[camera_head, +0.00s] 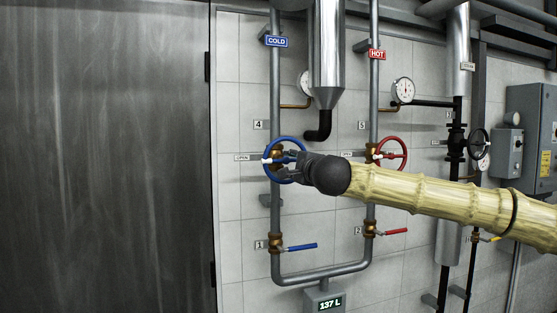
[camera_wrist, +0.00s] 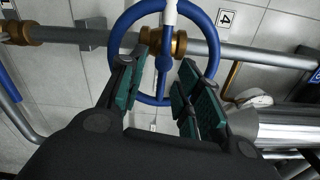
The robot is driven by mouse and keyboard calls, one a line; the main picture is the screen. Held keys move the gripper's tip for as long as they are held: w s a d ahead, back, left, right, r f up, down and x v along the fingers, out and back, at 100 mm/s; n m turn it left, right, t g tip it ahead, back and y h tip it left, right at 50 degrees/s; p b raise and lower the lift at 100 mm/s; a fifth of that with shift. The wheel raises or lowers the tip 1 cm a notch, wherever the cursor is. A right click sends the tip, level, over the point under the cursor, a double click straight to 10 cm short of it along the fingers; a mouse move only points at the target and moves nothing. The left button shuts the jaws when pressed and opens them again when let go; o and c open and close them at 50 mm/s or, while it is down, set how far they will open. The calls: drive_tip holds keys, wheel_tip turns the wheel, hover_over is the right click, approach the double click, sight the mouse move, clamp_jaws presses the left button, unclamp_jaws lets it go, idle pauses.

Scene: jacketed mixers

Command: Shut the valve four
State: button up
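Valve four is the blue handwheel (camera_head: 284,138) on the left pipe, beside the "4" label (camera_head: 259,125). In the wrist view the wheel (camera_wrist: 115,45) faces me, with a brass hub, blue spokes and a white mark at the top of the picture. My gripper (camera_head: 288,158) is at the wheel from the right. In the wrist view my gripper (camera_wrist: 164,70) is open, its two green-padded fingers apart on either side of a lower blue spoke. I cannot tell whether either finger touches the wheel.
Below are a blue lever (camera_head: 301,247) and a red lever (camera_head: 396,232). A steel vessel (camera_head: 327,55) hangs between the pipes. A "137 L" display (camera_head: 330,303) is at the bottom.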

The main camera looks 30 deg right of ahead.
drive_tip(key=shift+w+d+r, duration=0.15)
drive_tip(key=shift+w+r, duration=0.1)
drive_tip(key=shift+w, duration=0.05)
drive_tip(key=shift+a+p+x, duration=0.2)
drive_tip(key=shift+p+x, duration=1.55)
drive_tip(key=shift+x, duration=3.35)
drive_tip(key=shift+f, duration=0.1)
drive_tip(key=shift+c, duration=0.2)
clamp_jaws()
